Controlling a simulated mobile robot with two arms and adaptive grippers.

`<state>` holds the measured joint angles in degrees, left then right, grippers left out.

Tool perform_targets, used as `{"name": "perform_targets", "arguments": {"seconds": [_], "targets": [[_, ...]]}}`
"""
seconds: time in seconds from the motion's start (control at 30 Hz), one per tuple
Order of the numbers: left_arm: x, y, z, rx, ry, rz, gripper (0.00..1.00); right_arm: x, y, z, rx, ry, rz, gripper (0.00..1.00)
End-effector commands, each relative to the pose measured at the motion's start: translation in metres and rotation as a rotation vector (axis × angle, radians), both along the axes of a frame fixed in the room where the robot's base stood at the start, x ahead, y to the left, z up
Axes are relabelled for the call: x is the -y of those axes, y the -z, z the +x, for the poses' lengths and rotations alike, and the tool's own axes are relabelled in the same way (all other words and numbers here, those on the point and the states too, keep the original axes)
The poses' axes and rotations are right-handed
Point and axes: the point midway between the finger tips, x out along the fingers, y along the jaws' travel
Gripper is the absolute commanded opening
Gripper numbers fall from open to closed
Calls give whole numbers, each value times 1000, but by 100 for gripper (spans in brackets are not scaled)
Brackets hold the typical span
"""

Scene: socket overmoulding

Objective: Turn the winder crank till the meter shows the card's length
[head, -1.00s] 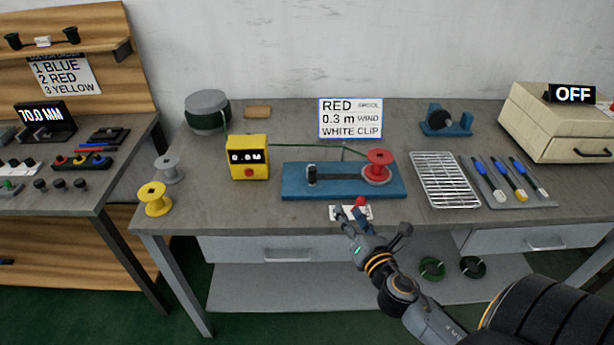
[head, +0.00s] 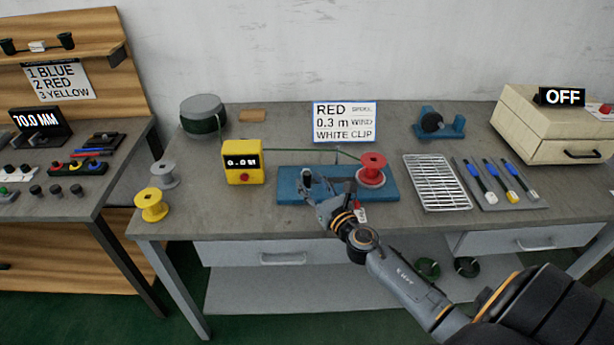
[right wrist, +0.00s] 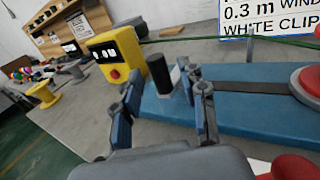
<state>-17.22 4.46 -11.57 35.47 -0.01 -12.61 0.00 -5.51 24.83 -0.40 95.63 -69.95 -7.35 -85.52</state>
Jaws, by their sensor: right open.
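The winder is a blue base (head: 386,187) with a red spool (head: 372,172) on its right and a dark upright crank handle (head: 307,177) on its left. The yellow meter (head: 243,162) reads 0.0 M. The card (head: 345,122) reads RED spool, 0.3 m wind, WHITE CLIP. My right gripper (head: 318,190) is open at the handle end of the winder. In the right wrist view, the handle (right wrist: 182,82) stands beyond and between the spread fingers (right wrist: 163,112); contact cannot be told. My left gripper is not in view.
A green wire (head: 340,150) runs from the meter to the red spool. A wire rack (head: 435,182) and a tray of tools (head: 497,185) lie to the right. Yellow (head: 151,205) and grey (head: 164,174) spools stand to the left.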

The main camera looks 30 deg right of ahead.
Motion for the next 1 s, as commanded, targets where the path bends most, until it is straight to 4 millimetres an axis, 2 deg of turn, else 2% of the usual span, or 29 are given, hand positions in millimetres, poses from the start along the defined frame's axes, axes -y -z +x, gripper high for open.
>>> {"name": "perform_targets", "arguments": {"seconds": [0.1,0.2,0.53,0.57,0.77,1.0], "targets": [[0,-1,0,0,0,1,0,1,0,16,1,-1,2,42],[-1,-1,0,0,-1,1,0,1,0,23,0,-1,2,42],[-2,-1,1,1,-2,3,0,2,1,27,-1,-1,1,42],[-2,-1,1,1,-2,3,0,2,1,27,-1,-1,1,40],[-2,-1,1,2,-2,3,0,2,1,27,-1,-1,2,0],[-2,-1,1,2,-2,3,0,2,1,26,-1,0,2,0]]}}
